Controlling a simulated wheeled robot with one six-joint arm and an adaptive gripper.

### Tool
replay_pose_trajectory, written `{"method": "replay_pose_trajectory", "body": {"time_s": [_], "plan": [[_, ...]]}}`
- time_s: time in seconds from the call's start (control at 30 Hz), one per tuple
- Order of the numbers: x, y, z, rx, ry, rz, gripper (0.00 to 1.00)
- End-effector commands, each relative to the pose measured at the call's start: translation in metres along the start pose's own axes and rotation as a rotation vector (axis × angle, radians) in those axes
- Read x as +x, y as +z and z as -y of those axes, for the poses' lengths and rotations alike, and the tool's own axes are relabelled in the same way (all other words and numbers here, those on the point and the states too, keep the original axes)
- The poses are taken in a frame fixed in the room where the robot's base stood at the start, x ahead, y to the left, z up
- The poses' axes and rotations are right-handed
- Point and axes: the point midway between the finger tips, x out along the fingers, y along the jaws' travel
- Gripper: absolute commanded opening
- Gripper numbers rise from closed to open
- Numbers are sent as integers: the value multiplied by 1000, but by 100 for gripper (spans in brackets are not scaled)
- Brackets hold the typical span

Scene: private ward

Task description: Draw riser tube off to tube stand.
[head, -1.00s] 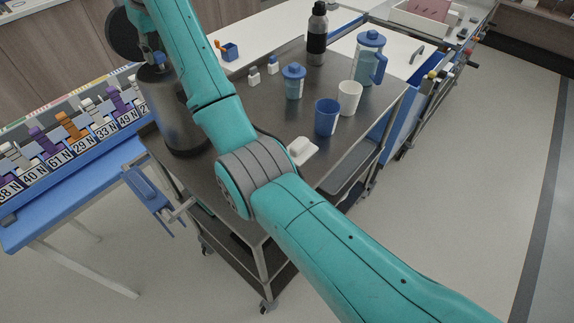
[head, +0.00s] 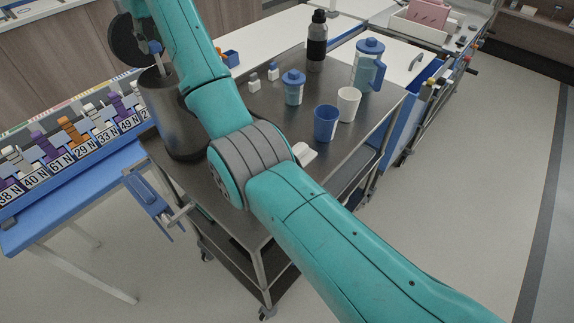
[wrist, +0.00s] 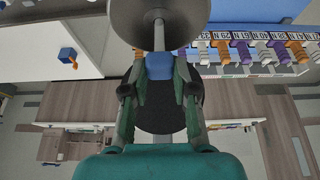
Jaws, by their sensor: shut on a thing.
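In the wrist view my gripper (wrist: 160,72) is shut on the blue grip of the riser tube (wrist: 160,45). Its thin grey shaft runs to a round, dish-like grey-brown shape; I cannot tell whether it is the tube's foot or the metal pot's mouth. In the head view the shaft (head: 166,64) stands over the dark metal pot (head: 180,128) on the trolley. How far its lower end sits inside is hidden. My arm covers much of the gripper in the head view. I cannot identify the tube stand with certainty.
The steel trolley (head: 240,112) also carries a blue cup (head: 326,124), white cup (head: 348,104), lidded jug (head: 368,66) and black bottle (head: 317,45). A rack of numbered slots (head: 70,150) stands at left. A dark disc (head: 127,42) is beside the pot's top.

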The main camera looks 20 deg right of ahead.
Motion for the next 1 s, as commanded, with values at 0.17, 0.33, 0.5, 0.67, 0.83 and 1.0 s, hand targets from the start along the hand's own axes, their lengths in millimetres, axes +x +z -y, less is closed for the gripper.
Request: {"method": "replay_pose_trajectory", "body": {"time_s": [0.17,0.33,0.5,0.67,0.83,1.0], "plan": [[-6,-4,0,1,0,1,0],[-12,-8,-1,1,0,0,0],[-12,-8,-1,1,0,2,0],[-12,-8,-1,1,0,2,0],[-17,-11,-1,1,0,0,0],[-30,-18,-2,2,1,-1,0]]}}
